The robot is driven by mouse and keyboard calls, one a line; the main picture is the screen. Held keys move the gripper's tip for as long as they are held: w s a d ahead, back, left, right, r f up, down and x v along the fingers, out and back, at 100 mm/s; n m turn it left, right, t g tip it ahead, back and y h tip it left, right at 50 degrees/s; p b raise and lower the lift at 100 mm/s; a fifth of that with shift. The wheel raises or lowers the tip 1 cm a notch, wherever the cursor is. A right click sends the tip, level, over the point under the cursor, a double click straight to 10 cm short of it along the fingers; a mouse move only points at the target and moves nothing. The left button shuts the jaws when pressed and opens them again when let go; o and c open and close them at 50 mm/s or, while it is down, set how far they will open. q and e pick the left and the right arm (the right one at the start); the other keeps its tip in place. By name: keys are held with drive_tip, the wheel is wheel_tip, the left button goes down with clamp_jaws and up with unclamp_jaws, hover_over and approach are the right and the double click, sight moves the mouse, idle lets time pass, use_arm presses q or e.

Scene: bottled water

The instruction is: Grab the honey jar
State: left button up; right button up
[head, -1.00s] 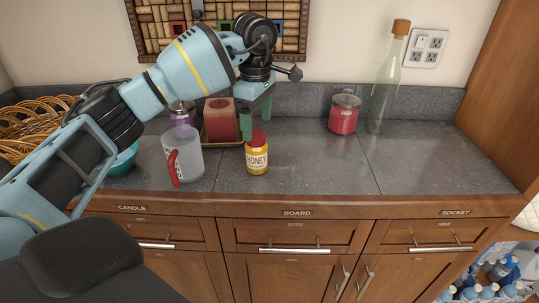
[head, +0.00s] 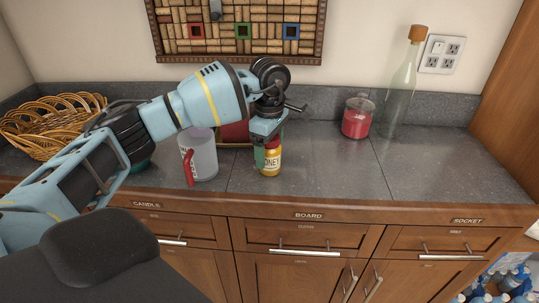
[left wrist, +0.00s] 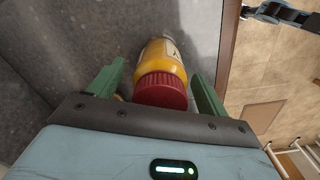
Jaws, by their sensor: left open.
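The honey jar (head: 273,158) is yellow with a white label and a red lid. It stands on the grey countertop near the front edge. My left gripper (head: 266,152) is over it, and the green fingers partly cover its lid and left side. In the left wrist view the honey jar (left wrist: 163,72) lies between the two green fingers of my left gripper (left wrist: 155,88), with its red lid toward the palm. The fingers are open, with a visible gap on both sides of the jar. My right gripper is not in view.
A mug with a red handle (head: 201,155) stands just left of the jar. A red square candle (head: 233,132) is behind, partly hidden by my arm. A red jar candle (head: 357,118) and a glass bottle (head: 399,90) stand back right.

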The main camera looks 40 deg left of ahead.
use_arm(q)
drive_tip(key=shift+f, duration=0.1)
drive_tip(key=c, duration=1.1)
drive_tip(key=shift+c, duration=0.2)
